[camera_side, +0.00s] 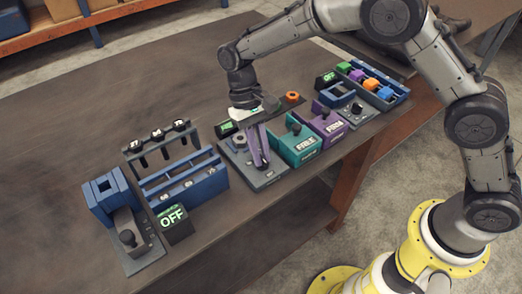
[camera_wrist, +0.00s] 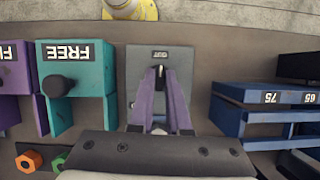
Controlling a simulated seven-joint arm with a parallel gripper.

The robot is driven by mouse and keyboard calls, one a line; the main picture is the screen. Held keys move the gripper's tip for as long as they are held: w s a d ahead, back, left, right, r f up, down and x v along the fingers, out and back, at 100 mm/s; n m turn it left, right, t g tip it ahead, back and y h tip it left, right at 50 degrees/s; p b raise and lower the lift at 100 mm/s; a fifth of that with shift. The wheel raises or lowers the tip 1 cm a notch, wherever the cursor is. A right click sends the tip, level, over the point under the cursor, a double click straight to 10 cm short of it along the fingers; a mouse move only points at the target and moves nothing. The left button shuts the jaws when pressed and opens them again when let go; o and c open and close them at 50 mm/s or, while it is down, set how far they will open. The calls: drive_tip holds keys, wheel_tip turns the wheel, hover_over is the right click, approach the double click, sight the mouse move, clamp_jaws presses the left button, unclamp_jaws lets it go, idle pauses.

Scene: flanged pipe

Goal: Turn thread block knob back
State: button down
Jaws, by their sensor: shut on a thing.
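The thread block (camera_side: 272,181) is a dark grey base at the middle front of the table in the side view. Its front plate (camera_wrist: 136,66) also shows in the wrist view, with a small label reading "OUT" upside down. My gripper (camera_side: 261,165) reaches down over this block with two purple fingers. In the wrist view the fingers of my gripper (camera_wrist: 160,72) come together just below the label, shut on the knob. The knob is mostly hidden between the fingertips, so its angle cannot be told.
Right of it stand a teal "FREE" block (camera_side: 299,146) and a purple block (camera_side: 327,124), each with a black knob. A blue rack (camera_side: 203,181) and an "OFF" display (camera_side: 173,218) stand to the left. The table's left back is clear.

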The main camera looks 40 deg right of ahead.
sight(247, 149)
drive_tip(key=shift+r+n, duration=0.1)
drive_tip(key=shift+n, duration=0.3)
drive_tip(key=c, duration=0.9)
unclamp_jaws()
drive_tip(key=shift+v, duration=6.9)
drive_tip(key=shift+a, duration=0.15)
